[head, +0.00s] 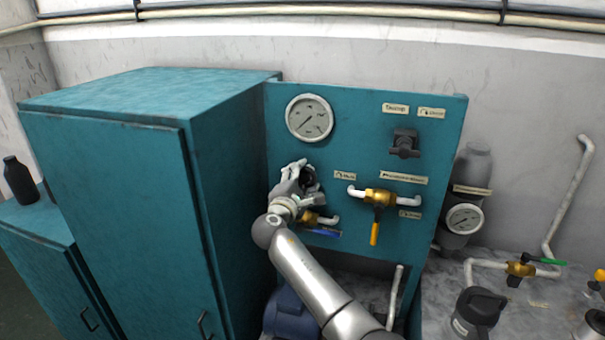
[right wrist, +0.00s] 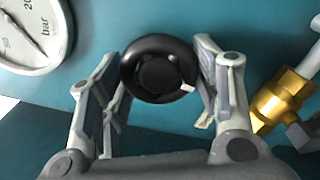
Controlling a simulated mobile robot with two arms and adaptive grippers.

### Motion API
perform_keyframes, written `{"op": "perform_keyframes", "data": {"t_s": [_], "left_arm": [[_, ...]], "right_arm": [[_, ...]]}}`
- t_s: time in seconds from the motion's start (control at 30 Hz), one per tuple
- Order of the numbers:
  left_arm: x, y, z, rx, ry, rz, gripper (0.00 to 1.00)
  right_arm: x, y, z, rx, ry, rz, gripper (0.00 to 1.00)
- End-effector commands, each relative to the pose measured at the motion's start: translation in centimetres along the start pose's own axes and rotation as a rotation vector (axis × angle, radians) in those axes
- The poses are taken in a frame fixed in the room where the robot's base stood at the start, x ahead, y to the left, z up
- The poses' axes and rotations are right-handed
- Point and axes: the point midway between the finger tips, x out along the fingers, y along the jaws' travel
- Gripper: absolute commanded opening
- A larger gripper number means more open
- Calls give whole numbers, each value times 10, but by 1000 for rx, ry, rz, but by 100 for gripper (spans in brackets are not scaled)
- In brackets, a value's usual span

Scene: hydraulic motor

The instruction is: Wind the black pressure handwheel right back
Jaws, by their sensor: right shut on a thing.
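The black handwheel (right wrist: 160,68) is a round knob on the teal panel (head: 352,110). In the right wrist view it sits between the two fingers of my right gripper (right wrist: 160,85), which is shut on it. A small white mark shows on the lower right of its rim. In the head view my right gripper (head: 298,178) is at the panel below the pressure gauge (head: 309,118), and it partly hides the handwheel (head: 308,177). The gauge also shows at the upper left of the right wrist view (right wrist: 32,30). My left gripper is not in view.
A brass valve with a yellow lever (head: 375,232) is right of my right gripper. A blue-levered valve (head: 322,232) is just below it. A black knob (head: 404,143) is at the upper right of the panel. A teal cabinet (head: 110,180) stands close on the left.

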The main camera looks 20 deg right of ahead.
Motion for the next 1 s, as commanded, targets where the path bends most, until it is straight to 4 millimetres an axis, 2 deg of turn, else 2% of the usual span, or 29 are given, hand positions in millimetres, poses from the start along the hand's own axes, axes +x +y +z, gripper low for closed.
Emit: {"op": "perform_keyframes", "data": {"t_s": [0.03, 0.3, 0.77, 0.8, 0.93, 1.0], "left_arm": [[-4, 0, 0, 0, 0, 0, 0], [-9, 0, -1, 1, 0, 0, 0], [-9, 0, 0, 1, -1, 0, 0], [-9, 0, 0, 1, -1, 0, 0], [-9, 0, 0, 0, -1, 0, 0], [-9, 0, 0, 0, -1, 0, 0]], "right_arm": [[1, 5, 2, -22, -2, 6, 33], [0, 4, 2, -94, -2, 7, 33], [0, 3, 1, -108, -3, 6, 33], [0, 3, 1, -107, -3, 6, 60], [0, 2, 1, -107, -2, 5, 76], [0, 1, 1, -106, -2, 4, 79]]}}
